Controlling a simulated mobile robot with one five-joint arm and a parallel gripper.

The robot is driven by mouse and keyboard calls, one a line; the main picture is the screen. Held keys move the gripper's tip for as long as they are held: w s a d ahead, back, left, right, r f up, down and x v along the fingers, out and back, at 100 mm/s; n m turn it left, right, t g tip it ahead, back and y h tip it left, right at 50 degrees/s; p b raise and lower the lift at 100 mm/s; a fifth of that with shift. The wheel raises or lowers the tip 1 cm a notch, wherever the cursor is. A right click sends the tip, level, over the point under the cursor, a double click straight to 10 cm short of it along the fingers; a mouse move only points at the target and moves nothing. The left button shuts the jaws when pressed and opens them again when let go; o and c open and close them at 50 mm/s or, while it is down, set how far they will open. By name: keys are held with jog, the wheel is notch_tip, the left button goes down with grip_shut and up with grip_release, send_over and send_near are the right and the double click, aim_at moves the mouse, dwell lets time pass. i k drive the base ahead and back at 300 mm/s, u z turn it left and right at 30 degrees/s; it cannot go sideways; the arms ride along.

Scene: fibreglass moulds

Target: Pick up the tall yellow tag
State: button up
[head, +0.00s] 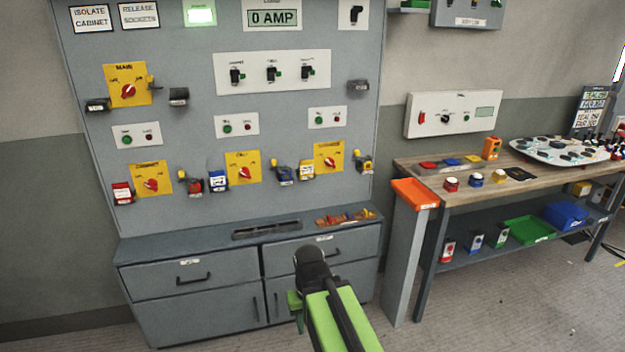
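I cannot single out a tall yellow tag with certainty. A shallow tray (377,213) on the right of the cabinet's grey top holds several small orange, red and yellow pieces, too small to tell apart. My gripper (296,303) is at the bottom centre, in front of the drawers and apart from the tray and panel. My green arm partly hides it, and its fingers do not show clearly.
The grey cabinet (190,282) has closed drawers and a dark slot (267,229) in its top. An orange-topped post (415,193) stands between it and the wooden bench (455,183). Red, blue and yellow round pieces sit on the bench. Open floor lies at lower right.

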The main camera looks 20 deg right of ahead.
aim_at(306, 166)
jog(key=u, duration=0.45)
jog(key=i, duration=0.45)
jog(key=u, duration=0.6)
jog(key=i, duration=1.45)
jog(key=z, duration=0.4)
